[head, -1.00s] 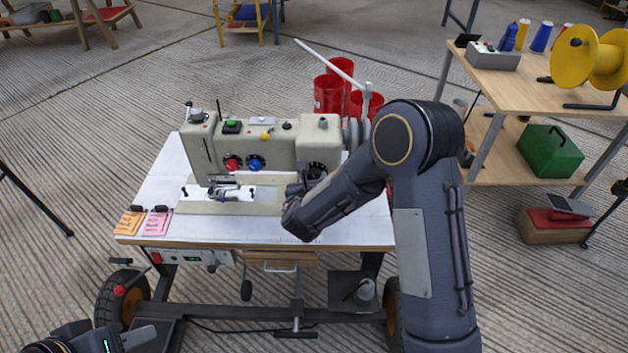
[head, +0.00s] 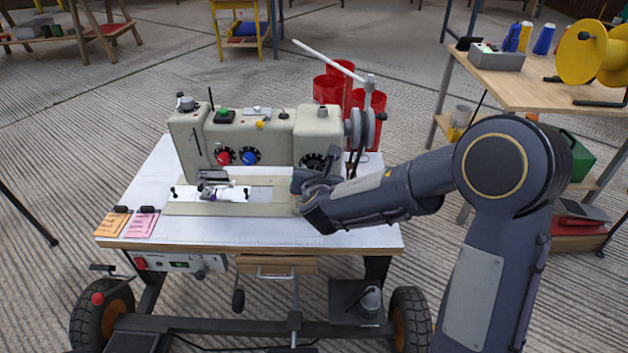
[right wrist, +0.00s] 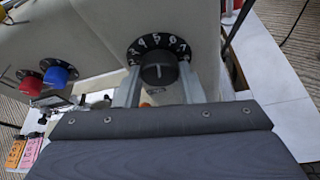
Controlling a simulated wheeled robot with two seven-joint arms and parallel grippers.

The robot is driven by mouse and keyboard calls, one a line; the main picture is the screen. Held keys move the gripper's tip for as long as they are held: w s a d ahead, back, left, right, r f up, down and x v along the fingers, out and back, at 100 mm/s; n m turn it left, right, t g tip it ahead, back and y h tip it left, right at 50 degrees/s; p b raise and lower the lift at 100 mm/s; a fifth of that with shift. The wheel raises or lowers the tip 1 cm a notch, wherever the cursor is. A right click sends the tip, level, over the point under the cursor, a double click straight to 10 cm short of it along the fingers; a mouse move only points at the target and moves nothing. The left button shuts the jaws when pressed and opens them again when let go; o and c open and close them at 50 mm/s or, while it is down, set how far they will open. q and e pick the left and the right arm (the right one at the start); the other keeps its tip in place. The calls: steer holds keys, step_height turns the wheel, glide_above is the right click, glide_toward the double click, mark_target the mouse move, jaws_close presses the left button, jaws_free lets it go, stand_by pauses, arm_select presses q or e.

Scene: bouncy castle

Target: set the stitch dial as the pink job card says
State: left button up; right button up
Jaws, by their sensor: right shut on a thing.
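The stitch dial (head: 315,160) is a black disc with white numbers, low on the right end of the beige sewing machine (head: 270,130). In the right wrist view its black knob (right wrist: 158,68) has a white line pointing roughly upward; I cannot read the number there with certainty. My right gripper (head: 304,176) is shut on this knob, one finger on each side in the right wrist view (right wrist: 160,88). The pink job card (head: 143,224) lies at the table's front left; its writing is too small to read. My left gripper is out of view.
An orange card (head: 118,224) lies beside the pink one. A red knob (head: 222,157) and a blue knob (head: 249,156) sit left on the machine. Red cylinders (head: 330,88) stand behind it. The white tabletop (head: 260,232) is clear in front.

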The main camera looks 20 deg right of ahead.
stand_by(0.4)
steer(key=o, duration=1)
steer(key=p+v, duration=0.2)
steer(key=v, duration=0.6)
